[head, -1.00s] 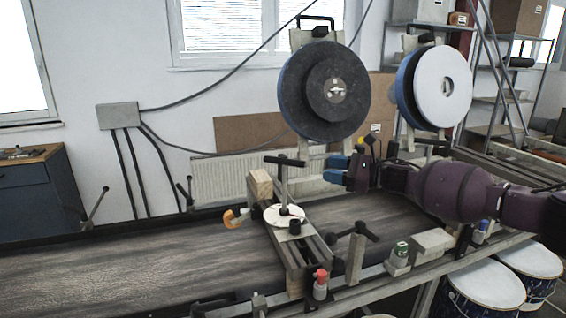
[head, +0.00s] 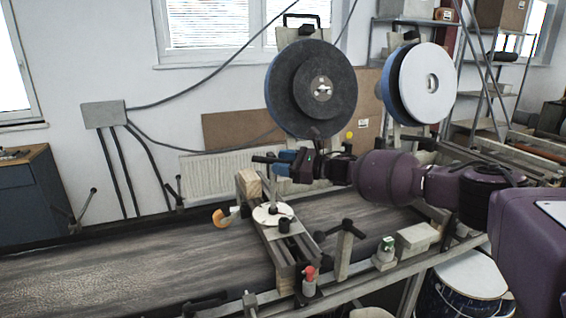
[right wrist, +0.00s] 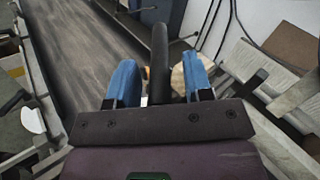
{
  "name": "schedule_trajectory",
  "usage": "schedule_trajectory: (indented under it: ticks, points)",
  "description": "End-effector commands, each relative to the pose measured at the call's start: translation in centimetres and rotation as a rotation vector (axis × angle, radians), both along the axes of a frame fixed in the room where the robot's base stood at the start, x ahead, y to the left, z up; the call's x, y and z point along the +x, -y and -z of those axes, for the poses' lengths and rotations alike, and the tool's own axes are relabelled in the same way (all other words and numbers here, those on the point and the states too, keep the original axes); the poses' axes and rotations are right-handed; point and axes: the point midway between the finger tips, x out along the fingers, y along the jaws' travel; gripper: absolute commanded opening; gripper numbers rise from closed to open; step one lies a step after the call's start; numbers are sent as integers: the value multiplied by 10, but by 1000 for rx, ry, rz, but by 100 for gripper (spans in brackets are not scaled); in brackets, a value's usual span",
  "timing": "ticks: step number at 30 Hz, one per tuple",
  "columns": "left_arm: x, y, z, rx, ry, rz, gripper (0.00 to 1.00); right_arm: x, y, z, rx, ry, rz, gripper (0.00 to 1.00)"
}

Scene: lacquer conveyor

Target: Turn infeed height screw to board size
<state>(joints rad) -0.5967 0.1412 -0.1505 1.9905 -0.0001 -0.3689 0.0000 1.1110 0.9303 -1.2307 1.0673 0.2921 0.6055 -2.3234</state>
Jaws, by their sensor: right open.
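The infeed height screw has a black T-handle (head: 260,159) on an upright rod above a pale round dial (head: 265,215), mounted on the wooden crossbeam over the conveyor. My right gripper (head: 284,166), with blue fingers, is at the handle's right end in the head view and partly hides it. In the right wrist view the open fingers (right wrist: 157,78) stand on either side of the black handle bar (right wrist: 160,48). I cannot tell whether either finger touches it. My left gripper is in neither view.
The dark conveyor belt (head: 130,265) runs below the crossbeam. A wood block (head: 249,184) and an orange hook-shaped piece (head: 222,217) sit near the dial. A black-knobbed post (head: 344,250) and a red-topped part (head: 309,282) stand in front. Large reels (head: 292,90) hang behind.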

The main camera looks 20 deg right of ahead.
Motion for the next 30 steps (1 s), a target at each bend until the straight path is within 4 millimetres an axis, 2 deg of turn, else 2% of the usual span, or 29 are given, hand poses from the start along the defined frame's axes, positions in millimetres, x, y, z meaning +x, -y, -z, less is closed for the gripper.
schedule_trajectory:
  ticks: [8, 17, 30]
  points:
    - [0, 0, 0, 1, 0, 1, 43, 0, -1, 0, 0, 0, 0, 45]
    - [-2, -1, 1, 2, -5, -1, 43, 0, 0, 0, -1, -1, 0, 0]
    - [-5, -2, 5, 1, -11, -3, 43, -2, -5, 5, 0, -8, 60, 0]
